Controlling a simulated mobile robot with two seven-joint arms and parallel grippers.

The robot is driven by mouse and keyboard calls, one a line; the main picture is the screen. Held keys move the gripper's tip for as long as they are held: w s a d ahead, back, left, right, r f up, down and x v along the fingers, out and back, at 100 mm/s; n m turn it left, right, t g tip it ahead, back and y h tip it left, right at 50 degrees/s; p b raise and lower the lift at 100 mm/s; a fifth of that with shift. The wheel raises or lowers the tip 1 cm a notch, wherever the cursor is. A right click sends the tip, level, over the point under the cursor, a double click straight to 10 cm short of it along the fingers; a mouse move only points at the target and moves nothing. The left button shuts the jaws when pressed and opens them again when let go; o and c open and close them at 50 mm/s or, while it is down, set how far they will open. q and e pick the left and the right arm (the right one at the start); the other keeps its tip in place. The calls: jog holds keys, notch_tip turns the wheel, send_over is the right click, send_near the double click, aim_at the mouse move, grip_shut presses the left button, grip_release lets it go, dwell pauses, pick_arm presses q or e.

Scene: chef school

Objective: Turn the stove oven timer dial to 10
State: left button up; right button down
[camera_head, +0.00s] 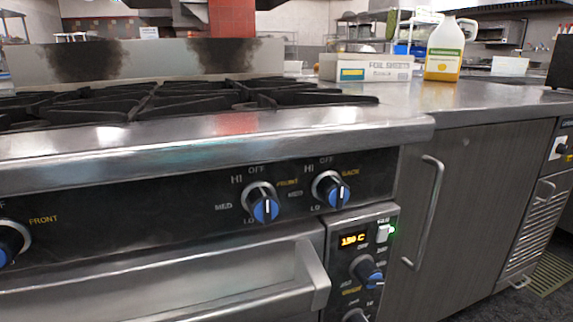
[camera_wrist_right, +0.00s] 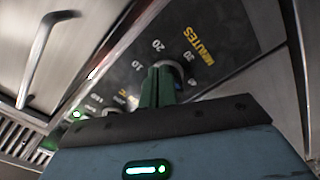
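The dial's pointer is also hidden. Neither gripper shows in the head view.
Above the lower knob are a blue-tipped oven knob (camera_head: 367,271), an orange 150 C display (camera_head: 353,240) and a white switch (camera_head: 384,232) with a green light. The oven handle (camera_head: 312,275) protrudes at left. A cabinet handle (camera_head: 428,212) is at right. Burner knobs (camera_head: 262,203) sit above.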

jog(key=shift+s+a+f, duration=0.1)
jog(key=shift+a+f, duration=0.05)
jog(key=shift+a, duration=0.2)
jog(key=shift+d+f, duration=0.2)
jog(key=shift+d, duration=0.2)
jog(key=p+v, duration=0.1)
jog(key=v, duration=0.4)
jog(key=shift+s+d+p, duration=0.25)
jog(key=shift+s+p, duration=0.1)
dwell(0.3)
jog(key=w+a+r+n+b, duration=0.1)
jog(key=w+r+n, duration=0.1)
jog(key=w+n, duration=0.4)
jog(key=shift+a+r, duration=0.3)
jog(key=shift+r, duration=0.05)
dwell(0.6)
